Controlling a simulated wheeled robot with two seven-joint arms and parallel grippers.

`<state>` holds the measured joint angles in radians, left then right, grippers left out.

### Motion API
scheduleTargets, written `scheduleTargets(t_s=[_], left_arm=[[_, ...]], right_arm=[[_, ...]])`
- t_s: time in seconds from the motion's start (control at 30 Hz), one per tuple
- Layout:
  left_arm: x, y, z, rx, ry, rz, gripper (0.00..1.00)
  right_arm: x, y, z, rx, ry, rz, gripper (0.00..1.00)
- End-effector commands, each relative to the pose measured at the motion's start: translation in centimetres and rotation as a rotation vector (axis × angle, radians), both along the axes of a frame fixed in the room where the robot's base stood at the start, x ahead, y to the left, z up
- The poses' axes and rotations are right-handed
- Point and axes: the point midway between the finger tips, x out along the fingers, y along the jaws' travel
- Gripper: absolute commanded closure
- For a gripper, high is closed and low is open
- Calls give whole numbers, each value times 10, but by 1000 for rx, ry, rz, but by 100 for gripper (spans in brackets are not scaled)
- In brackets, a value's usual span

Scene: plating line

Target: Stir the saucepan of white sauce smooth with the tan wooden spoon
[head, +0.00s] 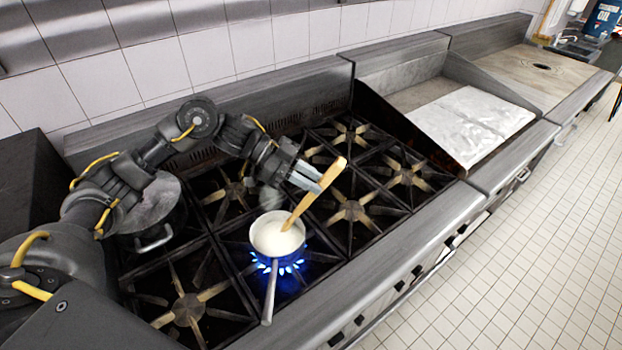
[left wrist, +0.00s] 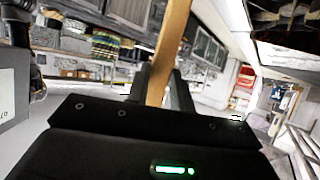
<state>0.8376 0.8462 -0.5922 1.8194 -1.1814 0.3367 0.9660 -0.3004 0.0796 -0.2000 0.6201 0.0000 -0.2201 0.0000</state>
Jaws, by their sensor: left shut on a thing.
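The saucepan (head: 256,237) sits on a lit burner with blue flame, its handle pointing to the front of the stove. White sauce (head: 277,242) shows inside it. The tan wooden spoon (head: 316,192) slants up to the right from the pan, its lower end in or just over the sauce; the exact depth is hidden. My left gripper (head: 309,177) is shut on the spoon's upper part, above and behind the pan. In the left wrist view the spoon (left wrist: 168,50) stands between the fingers. My right gripper is not in view.
A covered metal pot (head: 150,203) stands on the stove at the left, under my left arm. Several unlit burners with black grates (head: 355,210) surround the saucepan. A flat griddle (head: 472,122) lies to the right. The tiled wall is behind.

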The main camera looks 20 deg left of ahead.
Motion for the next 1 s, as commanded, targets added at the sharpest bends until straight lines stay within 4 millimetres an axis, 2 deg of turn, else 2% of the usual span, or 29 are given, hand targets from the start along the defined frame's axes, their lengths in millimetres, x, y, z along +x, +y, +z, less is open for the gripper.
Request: scheduleTargets(t_s=[0.23,0.6,1.0], left_arm=[[0,0,7,0,-1,0,100],[0,0,40,0,-1,0,100],[0,0,40,0,0,0,100]], right_arm=[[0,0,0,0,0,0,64],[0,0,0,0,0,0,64],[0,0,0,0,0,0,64]])
